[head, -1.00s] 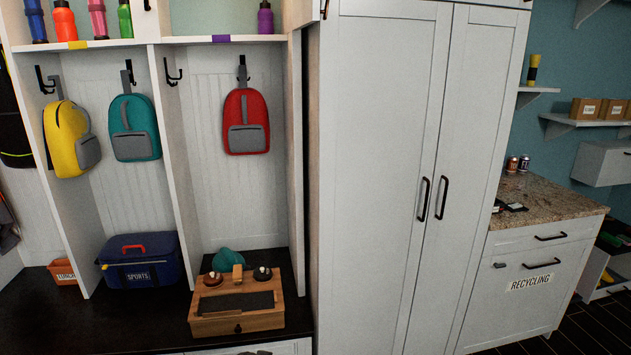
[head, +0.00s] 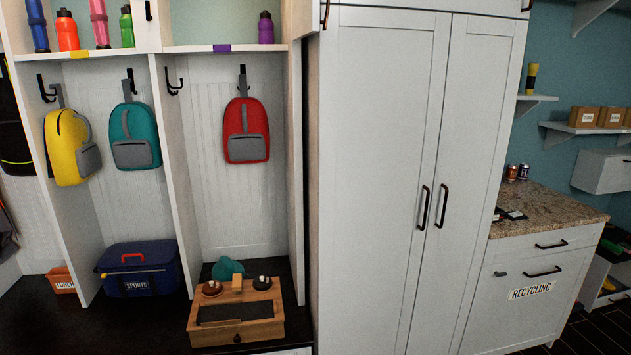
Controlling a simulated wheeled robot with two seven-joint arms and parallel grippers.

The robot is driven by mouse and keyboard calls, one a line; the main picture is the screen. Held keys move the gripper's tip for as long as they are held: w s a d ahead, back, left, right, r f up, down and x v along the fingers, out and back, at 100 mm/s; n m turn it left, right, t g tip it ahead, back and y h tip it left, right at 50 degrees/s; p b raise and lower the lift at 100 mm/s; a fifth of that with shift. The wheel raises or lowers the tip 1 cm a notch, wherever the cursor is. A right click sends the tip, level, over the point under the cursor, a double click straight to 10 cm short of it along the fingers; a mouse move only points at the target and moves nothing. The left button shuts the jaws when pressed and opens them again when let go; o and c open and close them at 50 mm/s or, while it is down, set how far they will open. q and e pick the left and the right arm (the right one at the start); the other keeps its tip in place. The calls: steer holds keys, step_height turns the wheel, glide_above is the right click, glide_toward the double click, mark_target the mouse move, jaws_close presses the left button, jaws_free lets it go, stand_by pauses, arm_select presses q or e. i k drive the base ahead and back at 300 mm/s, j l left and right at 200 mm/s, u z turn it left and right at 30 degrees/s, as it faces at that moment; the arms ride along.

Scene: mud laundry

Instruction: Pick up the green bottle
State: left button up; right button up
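The green bottle (head: 126,26) stands upright on the upper cubby shelf at the top left, at the right end of a row of bottles. Its top shows a dark cap, and it is close to the white divider on its right. Neither of my grippers shows in the head view.
Blue (head: 37,26), orange (head: 67,32) and pink (head: 99,24) bottles stand left of the green one; a purple bottle (head: 265,28) is in the cubby to the right. Backpacks hang below. A wooden box (head: 236,312) sits on the dark bench (head: 90,325). A tall white cabinet (head: 380,180) stands right.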

mark_target(125, 22)
steer(key=i+l+u, duration=0.15)
steer(key=l, duration=0.25)
steer(key=i+l+u, duration=0.2)
steer(key=l, duration=0.25)
steer(key=i+l+u, duration=0.15)
steer(key=l, duration=0.25)
steer(key=l+u, duration=0.2)
steer(key=l, duration=0.25)
steer(key=i+l+u, duration=0.15)
steer(key=l, duration=0.35)
steer(key=i+j+u, duration=0.25)
steer(key=j, duration=0.15)
steer(key=i+j+u, duration=0.25)
steer(key=j, duration=0.15)
steer(key=i+j+z, duration=0.1)
steer(key=j, duration=0.2)
steer(key=i+j+z, duration=0.15)
steer(key=j, duration=0.2)
steer(key=i+j+z, duration=0.1)
steer(key=j, duration=0.25)
steer(key=i+j+z, duration=0.25)
steer(key=j, duration=0.45)
steer(key=i, duration=0.1)
